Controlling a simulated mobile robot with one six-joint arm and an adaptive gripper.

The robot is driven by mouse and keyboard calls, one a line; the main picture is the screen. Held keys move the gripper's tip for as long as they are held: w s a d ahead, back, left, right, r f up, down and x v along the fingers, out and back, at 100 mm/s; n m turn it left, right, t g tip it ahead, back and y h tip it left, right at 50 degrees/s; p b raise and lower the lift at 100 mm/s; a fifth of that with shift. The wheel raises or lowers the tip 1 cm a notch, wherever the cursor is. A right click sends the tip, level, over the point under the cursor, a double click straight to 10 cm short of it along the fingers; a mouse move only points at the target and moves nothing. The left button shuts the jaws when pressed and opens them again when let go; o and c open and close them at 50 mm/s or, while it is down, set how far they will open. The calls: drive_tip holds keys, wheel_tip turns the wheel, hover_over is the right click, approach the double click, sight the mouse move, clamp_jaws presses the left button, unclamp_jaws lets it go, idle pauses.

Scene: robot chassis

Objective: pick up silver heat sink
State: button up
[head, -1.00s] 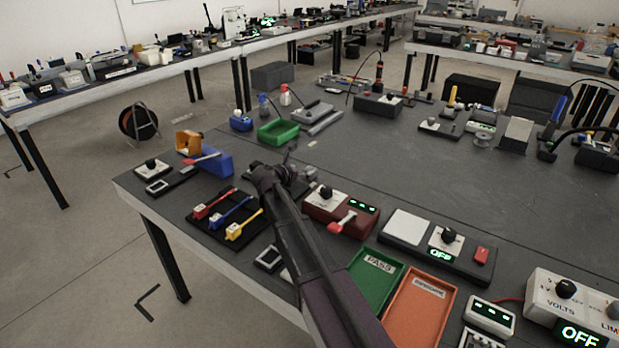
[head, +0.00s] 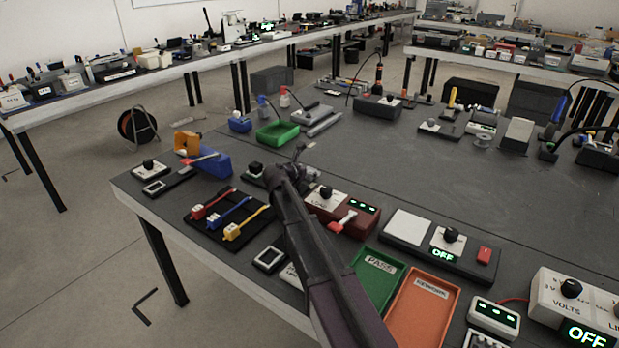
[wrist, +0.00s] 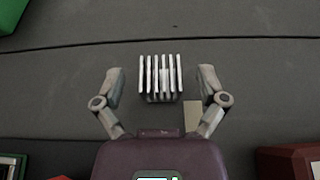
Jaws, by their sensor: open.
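The silver heat sink (wrist: 161,74) has several upright parallel fins. It lies on the dark bench top in the wrist view, ahead of my gripper's palm. My gripper (wrist: 160,84) is open, with one finger on each side of the heat sink and a visible gap on both sides. Nothing is held. In the head view my gripper (head: 300,155) is small and low over the bench. I cannot make out the heat sink clearly there, as the arm's end crowds that spot.
A pale label (wrist: 193,117) lies beside the right finger. A green tray (head: 277,133) stands behind my gripper. A black-knobbed device (head: 256,169) is to its left, and a dark red box (head: 349,213) is at its right front.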

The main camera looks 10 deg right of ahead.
drive_tip(key=shift+w+d+f, duration=0.2)
drive_tip(key=shift+w+d, duration=0.1)
idle(0.4)
drive_tip(key=c, duration=1.2)
